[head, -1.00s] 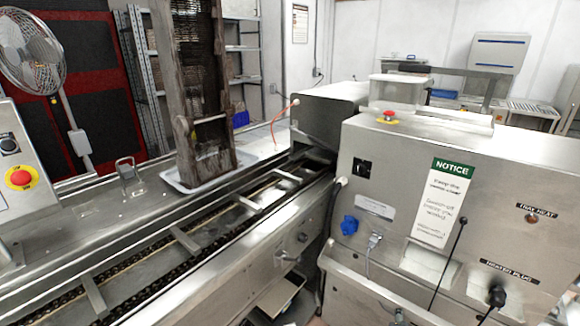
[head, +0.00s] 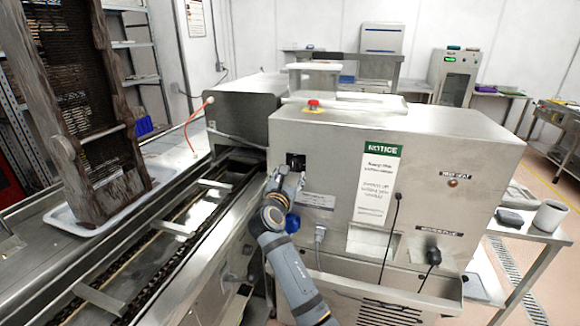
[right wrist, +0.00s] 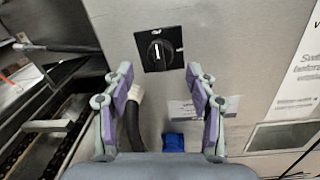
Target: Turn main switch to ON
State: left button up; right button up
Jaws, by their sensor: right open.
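The main switch (head: 296,162) is a black square plate on the upper left of the steel cabinet's front. In the right wrist view the switch (right wrist: 158,49) shows a round black knob with a white line standing close to upright. My right gripper (head: 290,178) is in front of the cabinet, just below the switch. In the right wrist view the right gripper (right wrist: 158,75) is open and empty, its fingers on either side below the switch and apart from the knob. Small lettering on the plate is too blurred to read. My left gripper is not in view.
The steel cabinet (head: 330,135) carries a red emergency button (head: 313,104) on top and a notice sign (head: 376,185) on its front. A blue socket (right wrist: 173,142) sits below the switch. A conveyor (head: 165,245) runs along the left.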

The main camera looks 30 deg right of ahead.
aim_at(294, 168)
jog(key=x, duration=0.5)
jog(key=shift+s+p, duration=0.1)
jog(key=shift+p, duration=0.2)
jog(key=c, duration=1.1)
